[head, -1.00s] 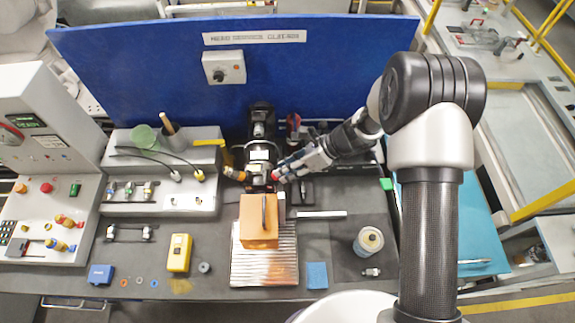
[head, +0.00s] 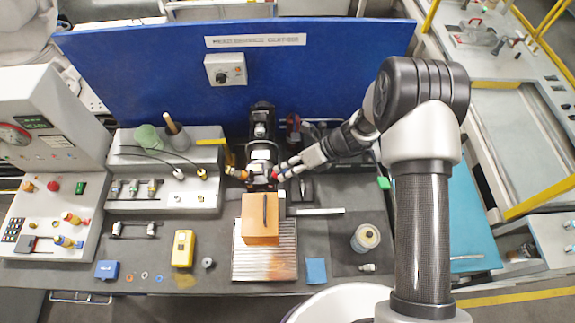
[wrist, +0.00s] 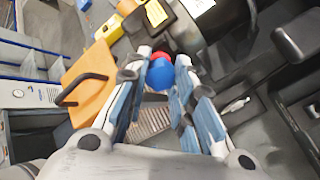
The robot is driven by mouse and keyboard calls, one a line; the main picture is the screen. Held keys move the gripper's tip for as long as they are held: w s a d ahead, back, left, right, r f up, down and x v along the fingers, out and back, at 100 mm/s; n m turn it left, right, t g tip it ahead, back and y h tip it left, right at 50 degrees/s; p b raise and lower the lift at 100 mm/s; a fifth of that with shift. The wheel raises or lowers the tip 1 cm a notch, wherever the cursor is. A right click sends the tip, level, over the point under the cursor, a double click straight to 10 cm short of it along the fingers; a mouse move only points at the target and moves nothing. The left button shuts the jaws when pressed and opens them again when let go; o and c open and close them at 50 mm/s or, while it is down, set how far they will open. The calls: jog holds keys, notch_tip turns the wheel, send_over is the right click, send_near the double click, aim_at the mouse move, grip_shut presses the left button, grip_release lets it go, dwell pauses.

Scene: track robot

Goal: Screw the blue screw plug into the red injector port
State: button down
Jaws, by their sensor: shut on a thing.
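My gripper (wrist: 164,70) is shut on the blue screw plug (wrist: 160,77), with a blue-padded finger on each side of it. The red injector port (wrist: 163,58) shows directly beyond the plug in the wrist view. The two look in line and close together; I cannot tell whether the threads engage. In the head view my gripper (head: 281,171) reaches in from the right to the black-and-silver injector unit (head: 260,152). There the fingers hide the plug, and only a little red shows by the tips.
An orange case with a handle (head: 260,225) stands on a ribbed metal plate (head: 265,264) in front of the unit. A yellow device (head: 183,248), a blue box (head: 107,269) and a can (head: 365,238) stand on the bench. A blue panel (head: 150,70) rises behind.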

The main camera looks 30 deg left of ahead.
jog(key=m+p, duration=0.3)
jog(key=m, duration=0.2)
jog(key=shift+m, duration=0.4)
jog(key=shift+m+p, duration=0.3)
jog(key=shift+m, duration=0.8)
jog(key=shift+r+m+p, duration=0.1)
jog(key=shift+m+p, duration=0.45)
jog(key=shift+m, duration=0.65)
jog(key=m, duration=0.3)
